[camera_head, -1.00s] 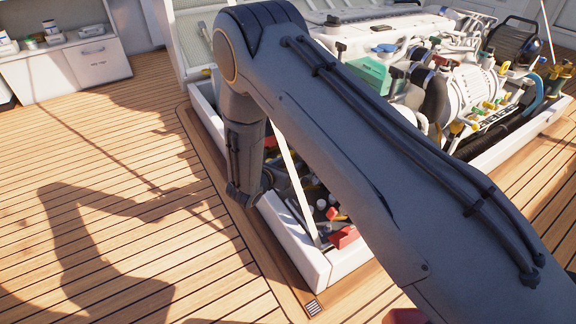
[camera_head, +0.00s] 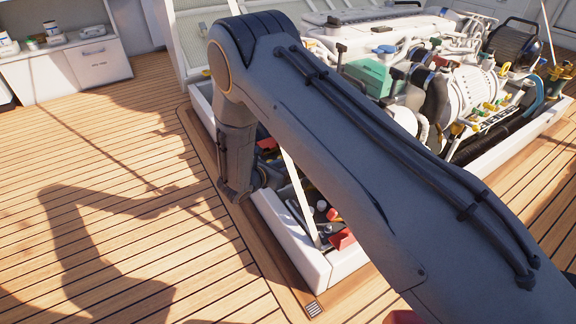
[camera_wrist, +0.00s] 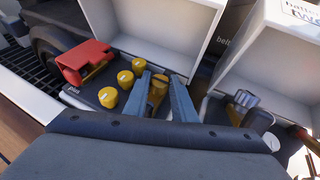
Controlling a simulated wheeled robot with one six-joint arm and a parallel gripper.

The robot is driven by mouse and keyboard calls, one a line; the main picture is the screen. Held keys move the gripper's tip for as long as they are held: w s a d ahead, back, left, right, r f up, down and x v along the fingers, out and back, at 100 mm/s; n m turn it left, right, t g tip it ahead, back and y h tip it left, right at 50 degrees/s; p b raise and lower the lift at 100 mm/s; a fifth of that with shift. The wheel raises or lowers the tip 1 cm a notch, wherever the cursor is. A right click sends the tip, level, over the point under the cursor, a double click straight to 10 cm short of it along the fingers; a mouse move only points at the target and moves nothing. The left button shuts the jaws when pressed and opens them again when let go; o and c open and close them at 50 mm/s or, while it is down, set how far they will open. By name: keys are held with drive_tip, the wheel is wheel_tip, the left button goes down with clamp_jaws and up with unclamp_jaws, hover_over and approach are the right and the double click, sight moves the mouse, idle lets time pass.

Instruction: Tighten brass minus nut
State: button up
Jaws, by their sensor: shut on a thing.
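My gripper (camera_wrist: 161,77) is shut on a brass-yellow nut (camera_wrist: 157,87), with one blue-grey finger on each side of it. The nut is at the right end of a dark battery top (camera_wrist: 118,69) in a white compartment. No minus mark is readable beside it, and its lower part is hidden between the fingers. A red terminal clamp (camera_wrist: 83,60) sits at the left end of this battery, near a label reading "plus". In the head view my own arm hides the gripper and the held nut.
Several yellow caps (camera_wrist: 125,79) stand close left of my gripper. A white wall (camera_wrist: 217,50) separates this compartment from the right one, which holds a dark clamp (camera_wrist: 246,99). The engine (camera_head: 465,95) is behind. The wooden deck (camera_head: 120,220) is clear at the left.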

drive_tip(key=o, duration=1.1)
drive_tip(key=shift+c, duration=0.2)
drive_tip(key=p+v, duration=0.3)
drive_tip(key=v, duration=0.5)
drive_tip(key=shift+d, duration=0.1)
